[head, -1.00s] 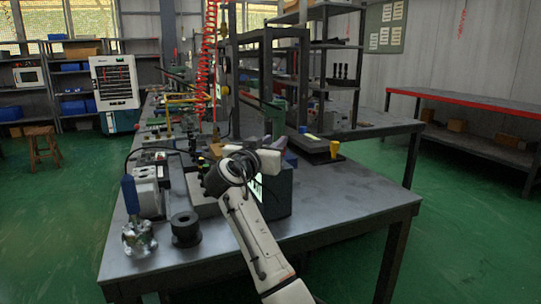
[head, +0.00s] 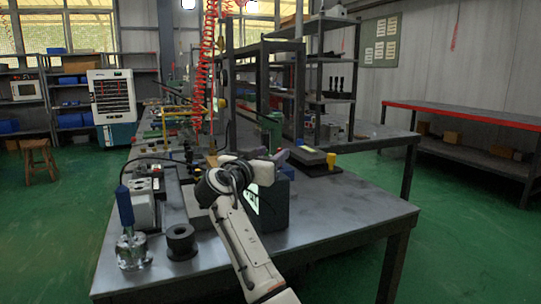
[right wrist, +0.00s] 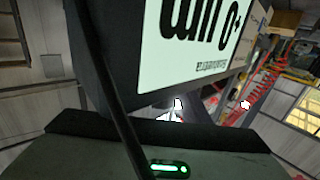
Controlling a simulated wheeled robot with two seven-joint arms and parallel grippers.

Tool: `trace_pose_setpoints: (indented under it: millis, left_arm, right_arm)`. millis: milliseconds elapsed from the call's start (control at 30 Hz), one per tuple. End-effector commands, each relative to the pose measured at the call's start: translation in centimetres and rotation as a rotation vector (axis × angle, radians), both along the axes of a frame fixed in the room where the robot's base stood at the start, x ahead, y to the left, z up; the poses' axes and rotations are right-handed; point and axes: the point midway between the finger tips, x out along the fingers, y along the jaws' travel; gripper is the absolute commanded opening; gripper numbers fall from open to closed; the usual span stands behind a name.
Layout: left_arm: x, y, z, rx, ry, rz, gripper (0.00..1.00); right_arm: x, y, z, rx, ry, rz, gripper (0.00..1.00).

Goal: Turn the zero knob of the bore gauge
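A dark box (head: 275,205) with a lit display stands near the middle of the bench. In the right wrist view its white display (right wrist: 205,45) with large black figures fills the top, very close. I take it for the bore gauge's readout; I cannot make out the zero knob. A blue-handled tool (head: 125,207) with a metal base stands upright at the bench's front left. My right gripper (head: 262,170) is at the top of the box, beside its display side. Its fingers are not clear, and I cannot tell whether it touches the box. My left gripper is not in view.
A black ring (head: 181,243) lies right of the blue-handled tool. A grey-white unit (head: 143,205) with a cable stands behind that tool. A yellow cup (head: 331,162) is at the back right. The bench top (head: 345,215) right of the box is clear.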

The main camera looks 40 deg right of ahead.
Motion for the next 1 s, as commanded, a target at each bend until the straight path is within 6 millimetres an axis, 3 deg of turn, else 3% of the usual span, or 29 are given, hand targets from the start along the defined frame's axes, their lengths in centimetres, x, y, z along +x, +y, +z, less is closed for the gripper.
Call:
trace_pose_setpoints:
  millis: [233, 500, 700, 1000]
  left_arm:
    - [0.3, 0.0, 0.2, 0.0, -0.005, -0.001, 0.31]
    - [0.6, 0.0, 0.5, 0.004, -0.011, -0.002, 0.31]
    - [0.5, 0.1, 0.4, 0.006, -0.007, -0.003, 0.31]
    - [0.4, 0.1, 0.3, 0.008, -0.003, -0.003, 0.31]
  right_arm:
    - [-0.6, 1.3, -0.1, 0.001, 0.0, 0.003, 0.43]
    - [-3.1, 5.9, -0.1, 0.003, -0.001, 0.004, 0.43]
    - [-4.5, 8.4, 0.0, 0.001, 0.0, 0.001, 0.43]
    - [-4.9, 9.1, 0.0, 0.0, 0.0, 0.0, 0.43]
